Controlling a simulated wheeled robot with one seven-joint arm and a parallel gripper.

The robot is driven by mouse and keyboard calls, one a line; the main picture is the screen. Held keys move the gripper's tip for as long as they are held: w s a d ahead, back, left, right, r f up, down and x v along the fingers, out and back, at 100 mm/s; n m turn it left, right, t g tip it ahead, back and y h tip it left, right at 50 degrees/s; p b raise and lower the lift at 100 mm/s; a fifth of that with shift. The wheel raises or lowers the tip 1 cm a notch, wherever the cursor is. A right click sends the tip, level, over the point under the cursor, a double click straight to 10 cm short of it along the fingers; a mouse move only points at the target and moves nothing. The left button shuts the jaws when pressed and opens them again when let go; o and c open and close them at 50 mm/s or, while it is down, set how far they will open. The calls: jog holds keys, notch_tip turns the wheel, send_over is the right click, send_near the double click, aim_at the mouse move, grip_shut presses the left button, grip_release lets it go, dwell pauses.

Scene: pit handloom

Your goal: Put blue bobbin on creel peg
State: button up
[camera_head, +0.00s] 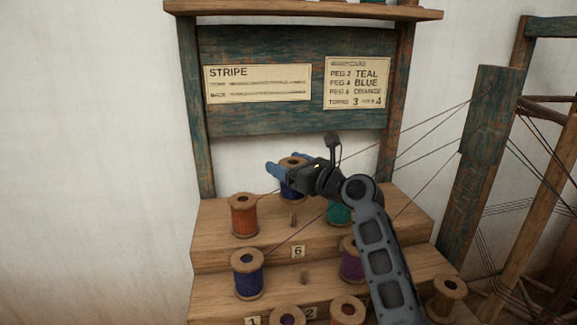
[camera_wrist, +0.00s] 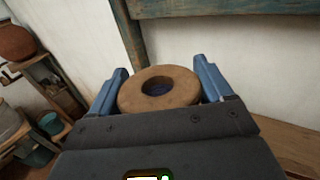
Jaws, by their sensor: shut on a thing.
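My gripper (camera_head: 284,167) is shut on a blue bobbin (camera_head: 290,190) with wooden flanges, above the back of the creel's upper step. In the wrist view the bobbin's round wooden top (camera_wrist: 160,88) and dark centre hole sit between the blue fingers. The held bobbin's underside clearance is hard to tell.
A dark blue bobbin (camera_head: 247,275) and a purple bobbin (camera_head: 351,261) stand on the middle step, with more bobbins lower down. A card (camera_head: 356,83) reads peg 2 teal, peg 4 blue, peg 6 orange. Threads and a loom post (camera_head: 483,150) are at right.

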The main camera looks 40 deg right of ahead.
jog(key=shift+f+b, duration=1.45)
jog(key=shift+b, duration=0.15)
jog(key=shift+f+b, duration=1.15)
jog(key=shift+f, duration=1.45)
jog(key=o, duration=1)
notch_tip(320, 180, up, 7)
jog(key=p, duration=0.8)
jog(key=shift+p, duration=0.3)
